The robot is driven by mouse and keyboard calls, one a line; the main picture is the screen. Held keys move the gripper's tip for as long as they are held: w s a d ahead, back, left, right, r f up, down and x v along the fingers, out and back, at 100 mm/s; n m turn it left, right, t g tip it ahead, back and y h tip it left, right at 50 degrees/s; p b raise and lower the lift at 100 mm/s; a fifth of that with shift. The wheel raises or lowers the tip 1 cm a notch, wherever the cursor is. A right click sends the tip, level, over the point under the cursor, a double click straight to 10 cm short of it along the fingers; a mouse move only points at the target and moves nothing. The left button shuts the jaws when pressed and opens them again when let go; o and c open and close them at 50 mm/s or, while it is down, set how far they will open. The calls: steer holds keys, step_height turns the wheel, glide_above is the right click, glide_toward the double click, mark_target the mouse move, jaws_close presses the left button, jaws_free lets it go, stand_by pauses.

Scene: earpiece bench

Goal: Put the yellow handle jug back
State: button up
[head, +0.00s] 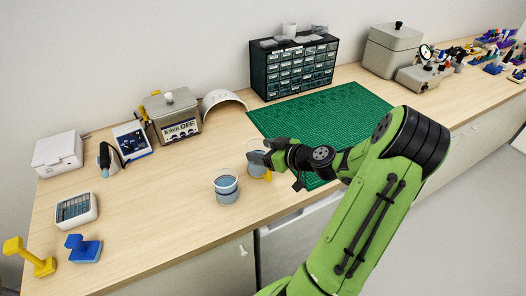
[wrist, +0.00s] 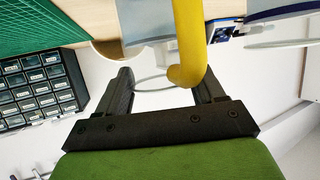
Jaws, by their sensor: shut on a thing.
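The yellow handle jug (head: 256,169) is a small grey jug over the front part of the bench. Its yellow handle (wrist: 189,40) fills the upper middle of the wrist view, with part of its grey body (wrist: 145,24) behind. My gripper (head: 262,158) is shut on this jug, its two fingers (wrist: 166,88) apart with the jug between them. The exact contact is partly hidden. I cannot tell whether the jug's base touches the bench. A second grey-blue cup or jug (head: 227,189) stands upright just to the left, with no handle visible.
The green mat (head: 330,112) lies right of the jug, with a drawer cabinet (head: 294,68) behind it. A lidded grey box (head: 173,115) and a white curved shell (head: 222,102) stand at the back. Yellow (head: 30,257) and blue (head: 83,248) pieces lie front left. Bare wood lies left of the cups.

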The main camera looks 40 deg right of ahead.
steer(key=o, duration=1.3)
steer(key=shift+s+r, duration=0.2)
steer(key=v, duration=1.1)
steer(key=shift+s+r+p, duration=0.1)
steer(key=shift+s+p, duration=0.15)
steer(key=shift+p, duration=0.15)
